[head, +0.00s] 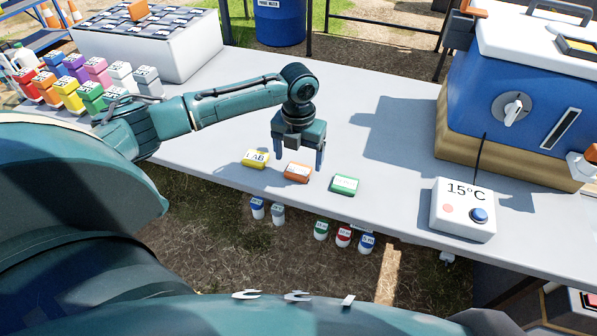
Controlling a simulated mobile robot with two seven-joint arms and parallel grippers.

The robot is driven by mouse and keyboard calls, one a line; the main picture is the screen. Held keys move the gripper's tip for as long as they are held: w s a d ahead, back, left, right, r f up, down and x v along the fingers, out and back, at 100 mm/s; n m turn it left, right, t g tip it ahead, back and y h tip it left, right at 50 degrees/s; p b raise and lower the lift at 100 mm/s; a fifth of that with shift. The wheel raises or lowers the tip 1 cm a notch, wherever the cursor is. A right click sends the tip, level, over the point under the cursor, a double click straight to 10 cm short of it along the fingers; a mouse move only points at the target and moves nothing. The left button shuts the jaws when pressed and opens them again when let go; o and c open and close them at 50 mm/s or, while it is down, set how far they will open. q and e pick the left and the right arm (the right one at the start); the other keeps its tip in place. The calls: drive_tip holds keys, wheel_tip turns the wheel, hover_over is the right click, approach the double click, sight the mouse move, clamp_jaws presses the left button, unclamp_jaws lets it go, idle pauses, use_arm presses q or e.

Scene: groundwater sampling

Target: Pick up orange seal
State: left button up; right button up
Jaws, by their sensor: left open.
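The orange seal (297,173) lies flat on the grey table, between a yellow piece (255,159) marked "LAB" on its left and a green piece (345,185) on its right. My left gripper (298,158) is open and points down over the orange seal, with one finger to each side in the picture. Nothing is between its fingers. I cannot tell its exact height above the seal. My right gripper is not in view.
A white box (455,210) reading 15°C and a blue cooler (515,100) stand at the right. Several coloured bottles and a white rack (190,55) stand at the back left. Several small bottles (321,229) show below the table's front edge. The table middle (380,90) is clear.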

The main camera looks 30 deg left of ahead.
sight(297, 171)
use_arm(q)
wheel_tip(297, 171, down, 4)
drive_tip(key=shift+a+f, duration=0.1)
drive_tip(key=shift+a, duration=0.05)
drive_tip(key=shift+c, duration=0.4)
drive_tip(key=c, duration=1)
